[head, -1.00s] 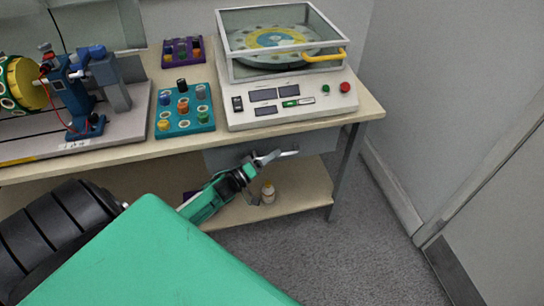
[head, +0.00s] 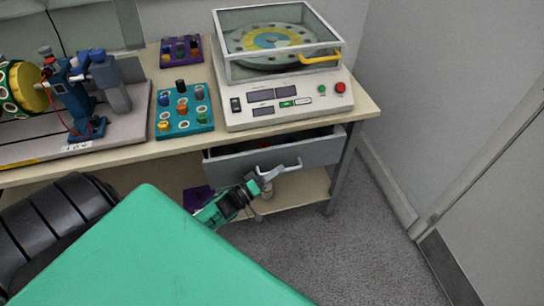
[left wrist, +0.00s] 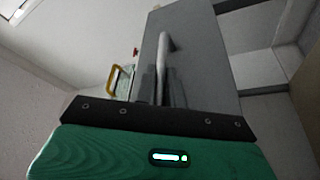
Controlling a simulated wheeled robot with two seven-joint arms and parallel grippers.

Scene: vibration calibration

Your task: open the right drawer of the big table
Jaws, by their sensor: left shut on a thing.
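The right drawer (head: 300,152) of the big table (head: 367,108) is pulled partly out, with a dark gap and something reddish showing above its grey front. Its pale bar handle (head: 291,166) sticks out from the front. My left gripper (head: 264,177) is shut on the handle at its left part, in front of the drawer. My right gripper is not in view.
On the table stand a machine with a clear cover (head: 280,45), a teal tray with several pegs (head: 184,130), a purple rack (head: 181,60) and a blue motor rig (head: 85,95). The floor at right is clear.

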